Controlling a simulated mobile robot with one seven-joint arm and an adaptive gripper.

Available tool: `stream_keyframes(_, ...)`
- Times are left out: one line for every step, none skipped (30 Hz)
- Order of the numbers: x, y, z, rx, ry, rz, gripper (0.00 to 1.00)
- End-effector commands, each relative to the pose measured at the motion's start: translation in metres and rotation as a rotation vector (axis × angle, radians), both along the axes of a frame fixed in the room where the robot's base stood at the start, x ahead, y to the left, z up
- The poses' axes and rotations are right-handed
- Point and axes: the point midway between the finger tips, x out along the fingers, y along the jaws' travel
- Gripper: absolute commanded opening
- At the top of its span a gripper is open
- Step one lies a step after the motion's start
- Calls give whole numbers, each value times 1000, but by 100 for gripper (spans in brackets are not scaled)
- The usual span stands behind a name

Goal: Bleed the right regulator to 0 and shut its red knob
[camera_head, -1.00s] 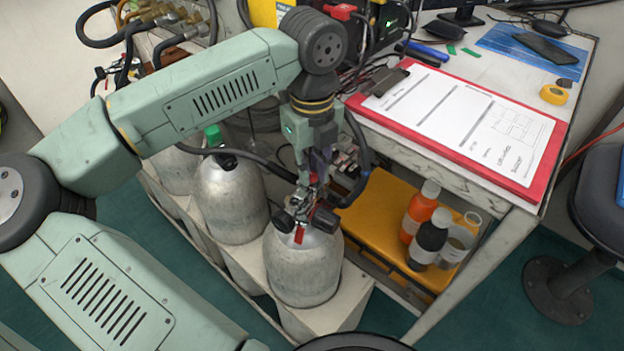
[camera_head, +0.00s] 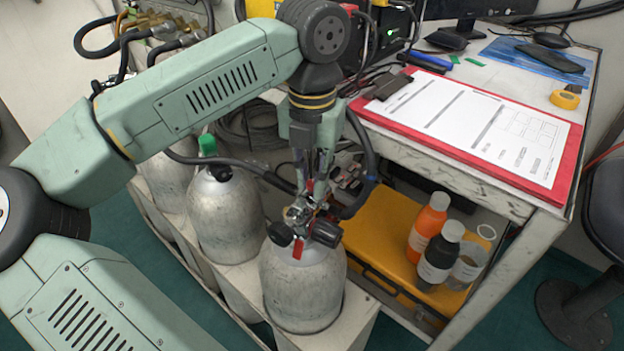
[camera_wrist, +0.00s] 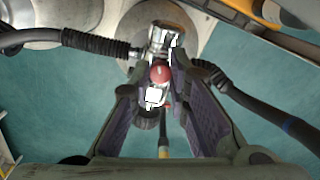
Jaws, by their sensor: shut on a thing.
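The right regulator (camera_head: 299,212) is a metal valve body with black knobs on top of the right silver cylinder (camera_head: 303,290). Its red knob (camera_wrist: 160,73) shows between my fingertips in the wrist view. In the head view a small red part (camera_head: 309,187) shows at my fingertips, partly hidden by them. My gripper (camera_head: 312,182) points down above the regulator and is shut on the red knob. A red tag (camera_head: 298,248) hangs at the cylinder neck. A gauge reading cannot be made out in either view.
Black hoses (camera_wrist: 262,113) run close to both sides of my fingers. More silver cylinders (camera_head: 228,215) stand to the left, one with a green cap. A table with a red clipboard (camera_head: 455,150) is at right, above a yellow case (camera_head: 385,235) and bottles (camera_head: 438,258).

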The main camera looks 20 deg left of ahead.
Motion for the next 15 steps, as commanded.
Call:
stream_keyframes(1, 0, -1, -1, -2, -40, 0)
stream_keyframes(1, 0, -1, -1, -2, -65, 0)
stream_keyframes(1, 0, -1, -1, -3, -98, 0)
stream_keyframes(1, 0, -1, -1, -3, -121, 0)
stream_keyframes(1, 0, -1, -1, -3, -142, 0)
stream_keyframes(0, 0, 0, -1, -2, -170, 0)
stream_keyframes(0, 0, 0, 0, -2, -191, 0)
stream_keyframes(0, 0, 0, 0, -2, -209, 0)
stream_keyframes(0, 0, 0, 0, -2, -232, 0)
stream_keyframes(0, 0, 0, 0, -2, -249, 0)
stream_keyframes(0, 0, 0, 0, -2, -264, 0)
stream_keyframes(0, 0, 0, 0, -2, -283, 0)
stream_keyframes(0, 0, 0, 0, -2, -295, 0)
stream_keyframes(0, 0, 0, 0, -2, -307, 0)
stream_keyframes(0, 0, 0, 0, -2, -320, 0)
